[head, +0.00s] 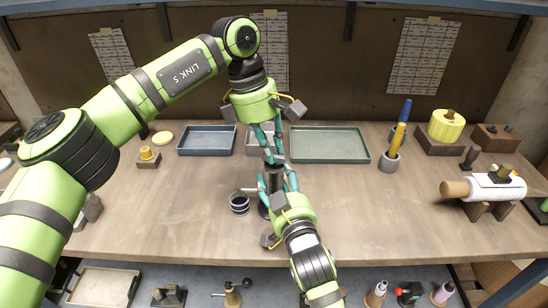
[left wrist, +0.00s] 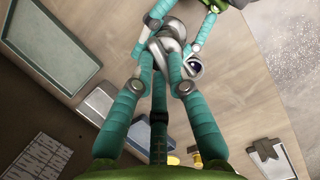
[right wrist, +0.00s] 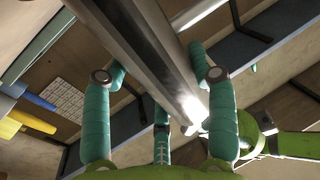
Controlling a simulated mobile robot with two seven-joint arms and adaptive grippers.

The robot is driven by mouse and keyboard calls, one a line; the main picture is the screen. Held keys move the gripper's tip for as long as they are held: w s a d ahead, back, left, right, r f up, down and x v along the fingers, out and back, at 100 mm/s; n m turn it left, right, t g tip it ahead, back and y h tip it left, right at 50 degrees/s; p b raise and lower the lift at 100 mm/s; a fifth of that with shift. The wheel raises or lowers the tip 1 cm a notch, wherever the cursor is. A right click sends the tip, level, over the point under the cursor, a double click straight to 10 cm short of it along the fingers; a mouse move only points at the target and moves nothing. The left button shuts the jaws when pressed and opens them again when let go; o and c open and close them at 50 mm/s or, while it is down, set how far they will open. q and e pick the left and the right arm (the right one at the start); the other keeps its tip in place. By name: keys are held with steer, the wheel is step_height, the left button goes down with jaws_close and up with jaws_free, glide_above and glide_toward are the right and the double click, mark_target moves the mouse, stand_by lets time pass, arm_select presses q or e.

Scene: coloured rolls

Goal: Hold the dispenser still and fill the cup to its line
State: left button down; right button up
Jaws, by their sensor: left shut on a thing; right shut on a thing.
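The dispenser (head: 272,178) stands upright on the bench as a dark column with a short spout to its left. The cup (head: 239,203), dark with a pale rim, stands on the bench below the spout; its line and fill level cannot be made out. My left gripper (head: 273,158) comes down from above and is shut on the dispenser's grey metal top (left wrist: 165,45). The cup (left wrist: 194,66) also shows there, partly hidden. My right gripper (head: 280,188) is shut around the dispenser's body, which runs as a dark grey column (right wrist: 150,50) between its fingers in the right wrist view.
Shallow trays, a blue-grey one (head: 207,140) and a green one (head: 330,145), lie behind the grippers. A grey holder (head: 389,162) with blue and yellow rolls stands to the right. A white roll (head: 485,190) rests on a stand further right.

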arm_select(q)
steer(key=c, duration=1.5)
jaws_free()
steer(key=shift+s+d+f, duration=0.1)
steer(key=shift+s, duration=0.15)
steer(key=shift+w+r, duration=0.2)
steer(key=shift+r, duration=2.85)
